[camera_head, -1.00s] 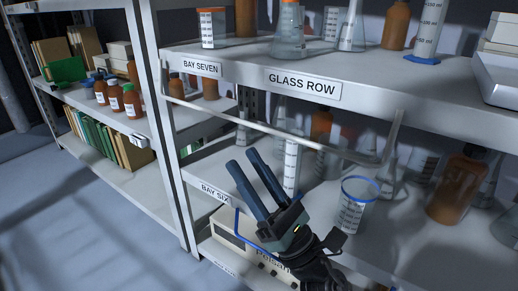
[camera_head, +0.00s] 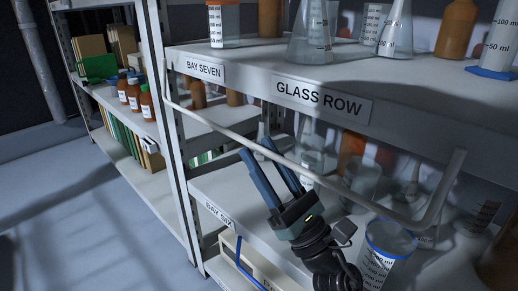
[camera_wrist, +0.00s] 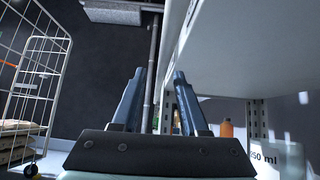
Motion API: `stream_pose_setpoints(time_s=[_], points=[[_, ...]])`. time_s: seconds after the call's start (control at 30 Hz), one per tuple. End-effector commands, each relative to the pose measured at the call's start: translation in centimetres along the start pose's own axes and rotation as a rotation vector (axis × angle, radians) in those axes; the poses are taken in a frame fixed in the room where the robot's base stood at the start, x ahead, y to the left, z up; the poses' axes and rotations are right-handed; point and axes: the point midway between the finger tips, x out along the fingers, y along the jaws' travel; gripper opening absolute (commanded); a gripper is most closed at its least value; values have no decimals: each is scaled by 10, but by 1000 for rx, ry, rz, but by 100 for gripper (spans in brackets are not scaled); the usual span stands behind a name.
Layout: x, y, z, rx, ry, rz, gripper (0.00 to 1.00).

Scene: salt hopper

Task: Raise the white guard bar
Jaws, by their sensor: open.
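The white guard bar (camera_head: 350,194) runs across the front of the shelf bay, below the upper shelf, sloping down to the right in the head view. Its ends bend up towards the shelf edge. My gripper (camera_head: 255,147) is open, with two blue-grey fingers pointing up and left. In the head view its fingertips lie close to the bar's line; I cannot tell whether they touch it. The wrist view shows both fingers (camera_wrist: 153,72) apart with nothing between them but a distant pole. The bar is not clear in the wrist view.
The upper shelf edge bears the labels GLASS ROW (camera_head: 322,99) and BAY SEVEN (camera_head: 198,69). Flasks and bottles stand above and behind the bar. A blue-rimmed beaker (camera_head: 387,250) stands right of my wrist. A wire cart (camera_wrist: 37,75) shows left in the wrist view. Open floor lies left.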

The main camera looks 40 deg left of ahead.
Motion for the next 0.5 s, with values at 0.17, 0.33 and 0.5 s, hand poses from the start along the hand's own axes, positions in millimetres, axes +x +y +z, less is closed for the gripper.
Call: stream_pose_setpoints(time_s=[0.17, 0.33, 0.5], points=[[17, 0, 0, 0, -1, 2, 44], [20, 0, 0, 0, -1, 0, 44], [20, 0, 0, 0, 0, 0, 36]])
